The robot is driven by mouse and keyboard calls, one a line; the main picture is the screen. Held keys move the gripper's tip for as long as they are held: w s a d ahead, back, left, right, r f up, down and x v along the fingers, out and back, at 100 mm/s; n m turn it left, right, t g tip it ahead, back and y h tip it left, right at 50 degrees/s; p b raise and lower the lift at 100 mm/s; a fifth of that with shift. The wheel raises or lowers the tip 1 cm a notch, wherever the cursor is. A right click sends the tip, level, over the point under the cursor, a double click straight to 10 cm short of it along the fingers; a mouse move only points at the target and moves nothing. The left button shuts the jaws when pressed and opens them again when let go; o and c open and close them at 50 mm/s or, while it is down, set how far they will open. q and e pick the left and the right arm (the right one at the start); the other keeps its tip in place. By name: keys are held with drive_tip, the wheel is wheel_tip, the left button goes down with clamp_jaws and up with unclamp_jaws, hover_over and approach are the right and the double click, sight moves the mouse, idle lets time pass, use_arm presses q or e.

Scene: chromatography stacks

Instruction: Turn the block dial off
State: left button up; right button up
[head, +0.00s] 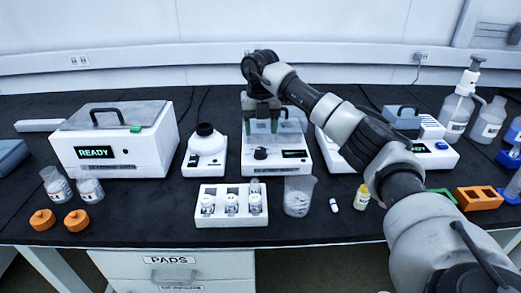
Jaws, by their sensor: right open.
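The block heater (288,168) is a white box with a dark display, standing in the middle of the bench. Its black dial (260,153) sits on the front face, left of the display; its pointer setting is too small to read. My left gripper is not in view.
A white rack (231,218) with several vials and a beaker (299,196) stand in front of the block. A small device with a black top (204,150) and a large box reading READY (120,150) stand left. My right arm hides part of the right side.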

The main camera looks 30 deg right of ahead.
sight(261, 150)
wheel_tip(261, 150, down, 7)
drive_tip(key=shift+f+b, duration=0.1)
drive_tip(key=shift+b, duration=0.2)
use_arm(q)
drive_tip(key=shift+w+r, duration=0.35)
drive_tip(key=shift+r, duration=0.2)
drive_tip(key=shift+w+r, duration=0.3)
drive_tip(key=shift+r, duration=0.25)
use_arm(e)
drive_tip(key=c, duration=0.9)
